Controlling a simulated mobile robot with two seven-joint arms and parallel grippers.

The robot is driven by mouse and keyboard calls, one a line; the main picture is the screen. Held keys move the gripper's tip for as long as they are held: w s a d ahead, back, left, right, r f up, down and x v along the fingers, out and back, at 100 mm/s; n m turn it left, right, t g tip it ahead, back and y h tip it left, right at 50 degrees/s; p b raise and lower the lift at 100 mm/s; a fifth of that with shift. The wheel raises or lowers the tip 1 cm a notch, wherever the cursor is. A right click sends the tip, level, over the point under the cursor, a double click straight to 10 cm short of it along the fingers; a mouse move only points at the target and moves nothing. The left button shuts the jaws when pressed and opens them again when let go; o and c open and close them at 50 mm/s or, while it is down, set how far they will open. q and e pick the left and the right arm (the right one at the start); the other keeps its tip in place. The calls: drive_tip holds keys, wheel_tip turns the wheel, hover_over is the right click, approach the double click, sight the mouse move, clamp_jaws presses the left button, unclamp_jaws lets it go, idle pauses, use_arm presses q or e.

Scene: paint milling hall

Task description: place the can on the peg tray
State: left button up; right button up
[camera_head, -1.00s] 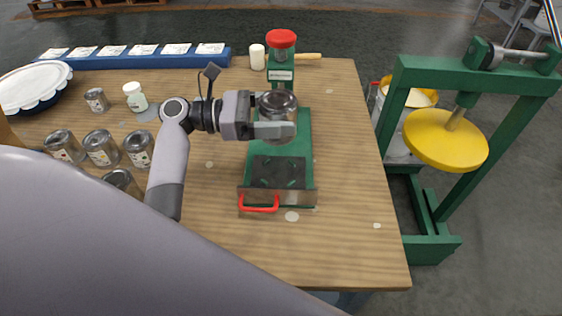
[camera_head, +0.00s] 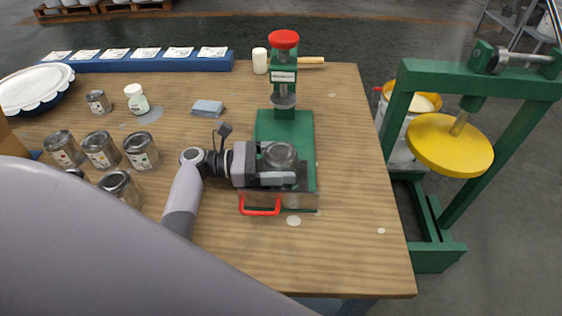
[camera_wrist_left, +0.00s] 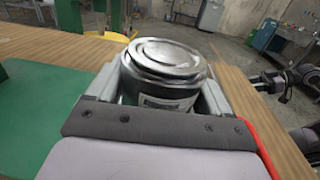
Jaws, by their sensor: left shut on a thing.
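My left gripper (camera_head: 278,170) is shut on a metal can (camera_head: 281,154), which is upright with its lid facing up. The can (camera_wrist_left: 165,80) also sits between the two fingers in the left wrist view. The gripper and can are over the peg tray (camera_head: 303,200), at the front of a green press base. The tray has a metal front edge and a red handle (camera_head: 260,211). The gripper and can hide most of the tray's surface and pegs, so I cannot tell whether the can touches it.
The green press column with a red knob (camera_head: 284,40) stands behind the can. Several other cans (camera_head: 101,150) stand at the left, with a white bottle (camera_head: 137,98) and a blue cloth (camera_head: 207,108). The table's right side is clear. A green frame with a yellow disc (camera_head: 448,145) stands beyond.

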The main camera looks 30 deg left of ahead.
use_arm(q)
drive_tip(key=o, duration=1)
drive_tip(key=shift+f, duration=0.1)
drive_tip(key=shift+r, duration=0.2)
drive_tip(key=v, duration=0.7)
drive_tip(key=shift+s+a+b, duration=0.15)
drive_tip(key=shift+a+b, duration=0.05)
drive_tip(key=shift+b, duration=0.2)
